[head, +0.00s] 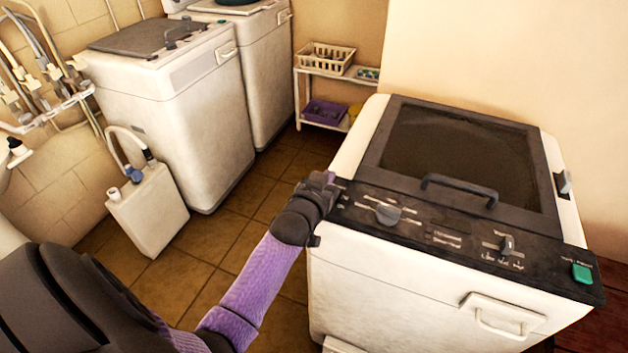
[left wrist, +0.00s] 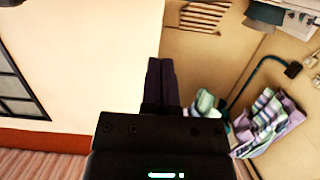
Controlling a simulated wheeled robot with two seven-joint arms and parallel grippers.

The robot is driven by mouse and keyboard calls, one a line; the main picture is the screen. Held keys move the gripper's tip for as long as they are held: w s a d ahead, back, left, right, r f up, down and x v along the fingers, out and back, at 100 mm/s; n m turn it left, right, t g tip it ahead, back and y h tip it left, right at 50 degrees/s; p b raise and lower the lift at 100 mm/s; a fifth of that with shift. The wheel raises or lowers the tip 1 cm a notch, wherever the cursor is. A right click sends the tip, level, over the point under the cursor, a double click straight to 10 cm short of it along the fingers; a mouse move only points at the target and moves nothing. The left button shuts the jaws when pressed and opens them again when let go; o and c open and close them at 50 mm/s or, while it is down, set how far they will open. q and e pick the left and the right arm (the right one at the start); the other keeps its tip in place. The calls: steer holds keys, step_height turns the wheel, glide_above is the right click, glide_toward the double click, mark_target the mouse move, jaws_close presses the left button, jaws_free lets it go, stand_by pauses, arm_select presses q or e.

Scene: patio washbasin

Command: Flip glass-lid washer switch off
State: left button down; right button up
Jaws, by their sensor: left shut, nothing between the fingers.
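The glass-lid washer (head: 400,290) stands at the right in the head view, white with a dark lid (head: 455,150) that lies closed. Its black front panel carries a large knob (head: 388,214), a small upright lever-like control (head: 506,245) and a green square switch (head: 582,274) at the right end. I cannot tell from the picture whether the switch is on or off. My left gripper (head: 331,181) is at the panel's left end, far from the green switch. Its fingers show together and empty in the left wrist view (left wrist: 161,85). My right gripper is not in view.
Two other white washers (head: 180,110) (head: 262,75) stand at the back left. A white canister (head: 148,210) stands on the tiled floor beside them. A shelf (head: 325,78) with baskets is behind. A handle (head: 460,188) rises from the lid's front. Floor between washers is clear.

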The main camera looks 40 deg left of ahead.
arm_select(q)
steer(key=r+p+v, duration=0.1)
steer(key=v, duration=0.7)
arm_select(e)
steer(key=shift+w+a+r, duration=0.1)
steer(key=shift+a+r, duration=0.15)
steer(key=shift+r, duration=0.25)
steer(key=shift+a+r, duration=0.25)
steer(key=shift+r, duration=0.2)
arm_select(q)
steer(key=shift+r, duration=0.1)
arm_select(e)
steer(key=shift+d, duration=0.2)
